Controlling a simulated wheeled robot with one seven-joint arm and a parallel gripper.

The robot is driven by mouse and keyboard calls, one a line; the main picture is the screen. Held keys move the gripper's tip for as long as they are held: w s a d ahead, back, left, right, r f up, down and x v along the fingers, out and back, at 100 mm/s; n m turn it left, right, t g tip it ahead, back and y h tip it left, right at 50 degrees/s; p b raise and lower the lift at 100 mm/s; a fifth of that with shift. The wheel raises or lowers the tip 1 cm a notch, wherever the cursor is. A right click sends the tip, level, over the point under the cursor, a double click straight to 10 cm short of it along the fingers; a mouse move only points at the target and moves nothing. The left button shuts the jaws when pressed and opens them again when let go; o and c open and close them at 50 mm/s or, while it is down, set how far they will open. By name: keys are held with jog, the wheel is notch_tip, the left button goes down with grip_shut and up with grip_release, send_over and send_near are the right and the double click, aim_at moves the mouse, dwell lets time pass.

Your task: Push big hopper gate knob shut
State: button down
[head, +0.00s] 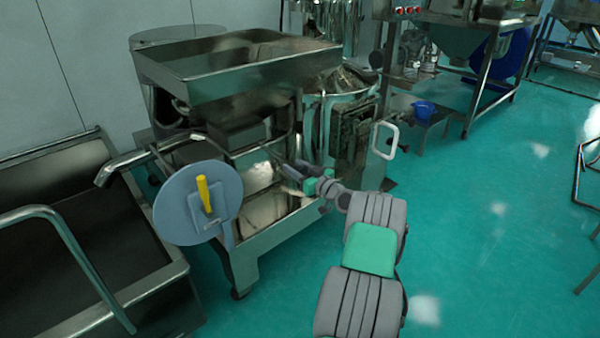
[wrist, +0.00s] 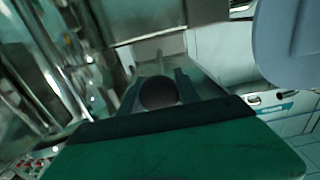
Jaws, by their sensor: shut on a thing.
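The big steel hopper (head: 250,72) is a wide open rectangular pan on top of the machine. My gripper (head: 290,172) reaches in below it from the front right. In the wrist view, a dark round knob (wrist: 159,92) sits between the two fingers of my gripper (wrist: 159,90). The fingers are shut on the knob, one on each side. The knob is too small and hidden by my gripper to make out in the head view. How far the gate is open cannot be told.
A blue-grey disc (head: 170,205) with a yellow handle (head: 204,193) stands left of my gripper; it also shows in the wrist view (wrist: 292,45). A white handle frame (head: 394,140) is to the right. A steel trough (head: 75,245) is at left.

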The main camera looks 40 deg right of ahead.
aim_at(284, 159)
jog(key=w+b, duration=0.1)
jog(key=w, duration=0.1)
jog(key=w+b, duration=0.1)
jog(key=w, duration=0.1)
jog(key=w+b, duration=0.1)
jog(key=shift+w+a+f, duration=0.1)
jog(key=shift+w+f, duration=0.15)
jog(key=shift+w, duration=0.15)
jog(key=shift+w+r, duration=0.15)
jog(key=shift+w, duration=0.15)
jog(key=shift+r, duration=0.25)
jog(key=c, duration=1)
grip_release()
jog(key=shift+w+f, duration=0.1)
jog(key=shift+w, duration=0.05)
jog(key=shift+o, duration=0.5)
jog(key=shift+s, duration=0.25)
jog(key=s+p, duration=0.1)
jog(key=s, duration=0.6)
jog(key=shift+d+p, duration=0.2)
jog(key=shift+p, duration=0.15)
jog(key=shift+s, duration=0.3)
